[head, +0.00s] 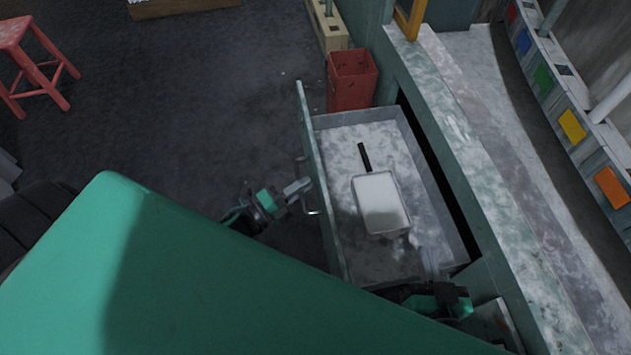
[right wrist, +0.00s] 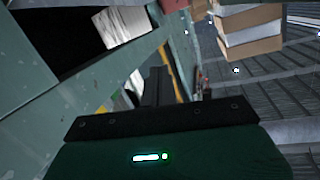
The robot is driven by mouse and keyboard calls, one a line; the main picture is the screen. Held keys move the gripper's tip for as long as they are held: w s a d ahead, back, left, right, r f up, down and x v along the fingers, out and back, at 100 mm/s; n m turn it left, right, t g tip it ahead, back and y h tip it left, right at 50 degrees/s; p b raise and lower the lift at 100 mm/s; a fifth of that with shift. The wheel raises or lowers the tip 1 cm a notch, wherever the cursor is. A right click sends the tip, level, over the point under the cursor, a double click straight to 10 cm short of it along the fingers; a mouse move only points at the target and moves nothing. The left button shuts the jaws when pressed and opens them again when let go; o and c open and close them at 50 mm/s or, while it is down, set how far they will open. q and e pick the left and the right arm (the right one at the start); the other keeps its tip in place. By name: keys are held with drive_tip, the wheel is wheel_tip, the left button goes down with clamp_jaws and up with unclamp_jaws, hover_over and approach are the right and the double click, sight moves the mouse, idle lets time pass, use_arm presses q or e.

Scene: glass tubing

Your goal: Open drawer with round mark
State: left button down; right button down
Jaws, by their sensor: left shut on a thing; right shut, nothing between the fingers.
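A grey-green drawer (head: 340,135) stands pulled out from the bench, its inside in plain view. Its front panel faces left and is seen nearly edge-on, so no round mark can be made out. A metal handle (head: 313,211) is on the outer side of the front. My left gripper (head: 303,187) is shut at the drawer's front, on the handle as far as I can see. My right gripper (right wrist: 155,88) is shut and empty; in the head view its arm is at the drawer's near right corner.
A white dustpan-like scoop (head: 381,203) with a black handle lies in the drawer. A red bin (head: 351,79) stands just beyond the drawer. A bench top (head: 470,140) runs along the right. A red stool (head: 25,62) stands far left; dark floor between is clear.

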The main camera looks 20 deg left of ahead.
use_arm(q)
drive_tip(key=shift+s+a, duration=0.2)
drive_tip(key=shift+a, duration=0.1)
use_arm(e)
drive_tip(key=shift+s+f, duration=0.15)
drive_tip(key=shift+f, duration=0.05)
use_arm(q)
drive_tip(key=c, duration=1.7)
unclamp_jaws()
